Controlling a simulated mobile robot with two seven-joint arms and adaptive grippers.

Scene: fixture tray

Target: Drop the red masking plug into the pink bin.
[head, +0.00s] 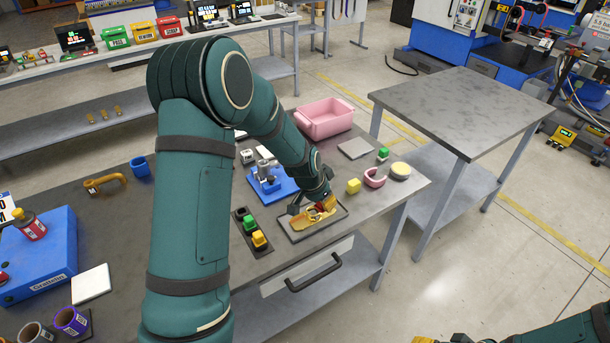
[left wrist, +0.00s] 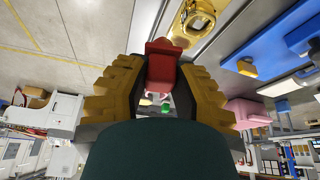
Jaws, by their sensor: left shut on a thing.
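My left gripper (head: 318,206) is over the grey fixture tray (head: 292,236) near the table's front edge. In the left wrist view, its yellow fingers (left wrist: 160,88) are closed on both sides of the red masking plug (left wrist: 161,66). A bit of the red plug (head: 325,206) also shows at the fingertips in the head view. A golden part (left wrist: 194,18) is close to the plug; I cannot tell whether they touch. The pink bin (head: 327,127) stands open at the table's back edge. My right gripper (head: 424,340) barely shows at the bottom edge; its opening is hidden.
A blue fixture (head: 283,188) stands left of the tray. A dark holder (head: 243,218) with green and yellow pieces is nearer left. A bare grey table (head: 465,100) is beyond.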

